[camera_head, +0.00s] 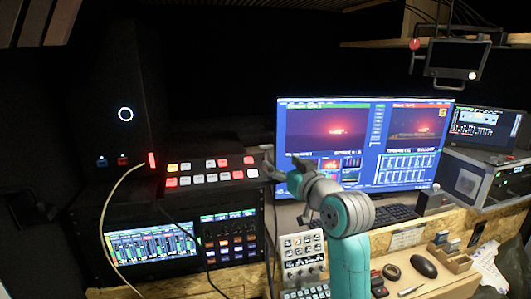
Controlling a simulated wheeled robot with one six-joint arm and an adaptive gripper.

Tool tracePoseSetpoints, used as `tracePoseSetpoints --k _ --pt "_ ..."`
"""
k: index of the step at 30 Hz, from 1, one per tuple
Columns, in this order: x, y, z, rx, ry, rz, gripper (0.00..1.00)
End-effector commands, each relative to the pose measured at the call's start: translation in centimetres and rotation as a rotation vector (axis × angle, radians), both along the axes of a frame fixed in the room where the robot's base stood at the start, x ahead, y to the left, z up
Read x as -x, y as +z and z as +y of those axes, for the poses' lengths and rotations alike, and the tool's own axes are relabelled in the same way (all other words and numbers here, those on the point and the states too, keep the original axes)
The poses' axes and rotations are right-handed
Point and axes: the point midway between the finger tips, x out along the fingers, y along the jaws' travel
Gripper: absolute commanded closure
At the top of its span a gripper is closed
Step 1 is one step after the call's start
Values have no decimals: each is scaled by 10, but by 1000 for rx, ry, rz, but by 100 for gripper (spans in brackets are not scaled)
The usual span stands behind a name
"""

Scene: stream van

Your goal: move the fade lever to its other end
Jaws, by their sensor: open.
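My gripper (275,168) is open at the right end of a black switcher panel (208,188) with two rows of lit white and red buttons. Its fingers point left toward the panel's end. I cannot make out the fade lever clearly; it may be small or hidden by my gripper. Nothing shows held between the fingers. I cannot tell whether the gripper touches the panel.
A large monitor (372,103) stands behind my arm. A cable (104,215) hangs at the left, before racks with screens (152,243). A grey button box (301,245) lies below my gripper. A mouse (424,266) and tape roll (391,272) lie at the right.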

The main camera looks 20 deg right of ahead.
Motion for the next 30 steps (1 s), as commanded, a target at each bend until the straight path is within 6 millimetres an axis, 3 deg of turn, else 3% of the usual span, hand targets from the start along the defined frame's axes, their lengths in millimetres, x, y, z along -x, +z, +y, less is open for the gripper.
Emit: tracePoseSetpoints --k 15,21,30 --pt "-81 -1 17 0 1 1 26" --pt "-94 0 19 0 0 0 26" --pt "-96 -1 19 0 0 0 26"
